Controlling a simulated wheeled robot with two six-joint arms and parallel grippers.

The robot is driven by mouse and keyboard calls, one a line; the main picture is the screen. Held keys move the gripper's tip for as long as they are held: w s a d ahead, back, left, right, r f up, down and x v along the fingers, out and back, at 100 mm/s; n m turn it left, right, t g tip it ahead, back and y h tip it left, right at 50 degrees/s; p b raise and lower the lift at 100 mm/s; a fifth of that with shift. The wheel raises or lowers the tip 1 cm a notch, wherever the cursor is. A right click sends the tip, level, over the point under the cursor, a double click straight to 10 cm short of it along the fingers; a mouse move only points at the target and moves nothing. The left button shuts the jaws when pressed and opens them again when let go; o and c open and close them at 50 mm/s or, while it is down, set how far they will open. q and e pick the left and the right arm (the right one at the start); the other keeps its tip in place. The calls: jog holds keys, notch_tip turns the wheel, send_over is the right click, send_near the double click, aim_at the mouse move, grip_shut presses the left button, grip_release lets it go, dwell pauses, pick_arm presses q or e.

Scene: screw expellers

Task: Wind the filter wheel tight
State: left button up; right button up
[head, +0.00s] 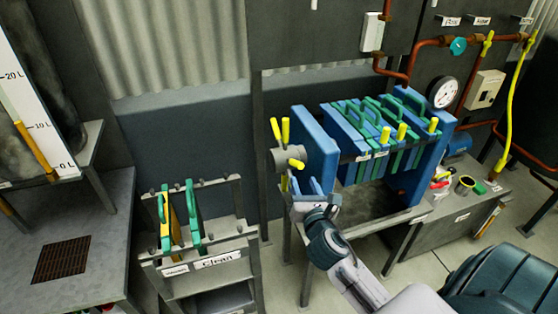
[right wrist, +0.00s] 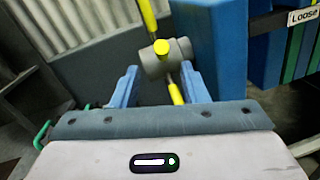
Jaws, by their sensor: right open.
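The filter wheel (head: 288,158) is a grey hub with several yellow spokes, at the left end of the blue filter press (head: 316,140). In the right wrist view the wheel (right wrist: 160,62) shows just beyond my fingertips, beside the blue end plate (right wrist: 208,45). My right gripper (head: 306,186) is just below and to the right of the wheel in the head view. Its two blue fingers (right wrist: 158,80) are apart, with a yellow spoke pointing down toward the gap between them. I cannot tell whether they touch it. My left gripper is not in view.
Blue and green plates with yellow handles (head: 401,131) fill the press to the right. A rack (head: 215,262) with yellow and green plates stands at lower left. A gauge (head: 443,92) and copper pipes are at right. Floor shows between rack and press.

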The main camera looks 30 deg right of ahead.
aim_at(296, 161)
jog(key=p+x, duration=0.2)
jog(key=x, duration=0.7)
jog(key=shift+w+d, duration=0.25)
jog(key=shift+w, duration=0.05)
jog(key=shift+w+d+f, duration=0.15)
jog(key=shift+w+d, duration=0.05)
jog(key=shift+w, duration=0.25)
grip_shut()
